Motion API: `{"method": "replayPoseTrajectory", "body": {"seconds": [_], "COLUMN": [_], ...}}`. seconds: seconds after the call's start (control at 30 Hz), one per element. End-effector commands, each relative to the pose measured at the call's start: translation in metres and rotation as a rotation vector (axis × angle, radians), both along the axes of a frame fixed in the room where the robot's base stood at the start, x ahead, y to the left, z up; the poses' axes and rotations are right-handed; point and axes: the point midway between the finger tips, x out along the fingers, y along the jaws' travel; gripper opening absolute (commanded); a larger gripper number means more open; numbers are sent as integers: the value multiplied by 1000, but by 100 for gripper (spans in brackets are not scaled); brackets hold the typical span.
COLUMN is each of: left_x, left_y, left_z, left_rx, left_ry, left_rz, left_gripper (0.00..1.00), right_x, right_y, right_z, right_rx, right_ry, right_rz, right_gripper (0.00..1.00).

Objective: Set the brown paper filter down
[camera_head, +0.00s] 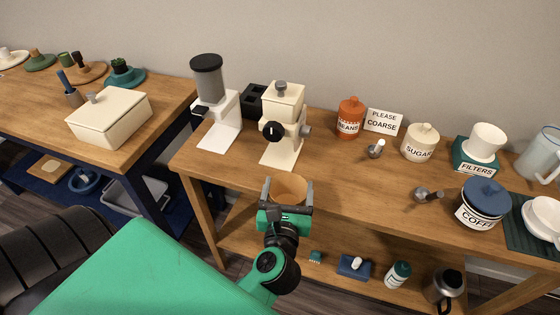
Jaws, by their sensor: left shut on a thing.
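My left gripper (288,186) is shut on the brown paper filter (288,190), a tan cone-like piece between its two fingers. It holds the filter near the front edge of the wooden counter (340,180), in front of the cream grinder. The gripper hides the lower part of the filter, and I cannot tell its height above the counter. A white cup-shaped holder (487,140) stands on a green box labelled FILTERS (476,160) at the right. My right gripper is not in view.
Behind the gripper stand a cream grinder (283,130) and a white grinder with a dark hopper (212,100). A red beans jar (350,118), sugar jar (420,143), blue-lidded coffee jar (484,200) and small metal tools (376,149) occupy the counter. The counter's front middle is clear.

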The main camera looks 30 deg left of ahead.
Motion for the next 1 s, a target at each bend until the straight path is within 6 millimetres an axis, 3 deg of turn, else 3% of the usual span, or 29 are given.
{"method": "replayPoseTrajectory", "body": {"seconds": [0.03,0.13,0.37,0.8,1.0], "left_x": [-2,-7,-9,75,95], "left_y": [1,5,11,73,87], "left_z": [-10,-13,-11,-9,-11], "left_rx": [-6,-8,-9,-5,-9], "left_ry": [-5,-12,-23,-22,-22], "left_rz": [42,110,182,184,183], "left_gripper": [53,53,53,53,53], "right_x": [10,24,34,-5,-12], "right_y": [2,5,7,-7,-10], "right_z": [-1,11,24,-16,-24], "right_rx": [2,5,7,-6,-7], "right_ry": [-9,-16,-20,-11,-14], "right_rz": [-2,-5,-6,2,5], "right_gripper": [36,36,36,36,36]}}
